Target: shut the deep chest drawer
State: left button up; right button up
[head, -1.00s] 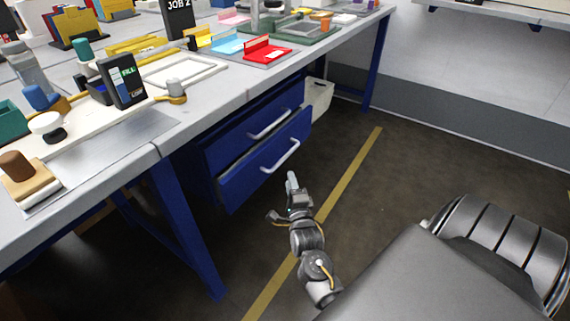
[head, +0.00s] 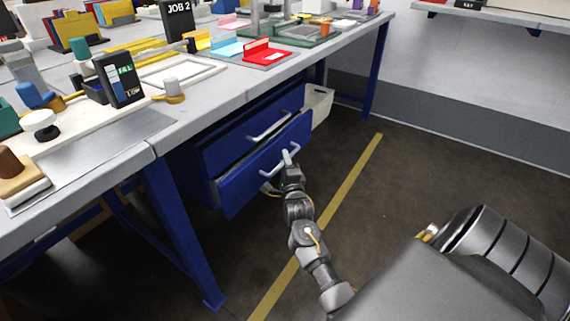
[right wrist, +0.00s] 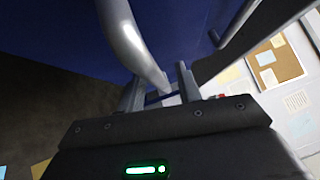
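The deep chest drawer, taken as the lower blue drawer (head: 240,187), stands part-way out under the bench, its front ahead of the upper drawer. Its pale bar handle (head: 270,171) runs across the front. My right gripper (head: 287,157) is at the right part of this handle. In the right wrist view the handle (right wrist: 128,38) runs down to between the two spread fingers of my right gripper (right wrist: 160,88). The fingers look open; whether they touch the handle I cannot tell. My left gripper is not in view.
The upper blue drawer (head: 225,148) has its own handle above. A blue bench leg (head: 180,225) stands left of the drawers. A white bin (head: 318,103) is behind them at right. The floor around the yellow line (head: 345,190) is clear.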

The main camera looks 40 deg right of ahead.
jog(key=shift+w+d, duration=0.1)
jog(key=shift+w, duration=0.05)
grip_shut()
dwell(0.4)
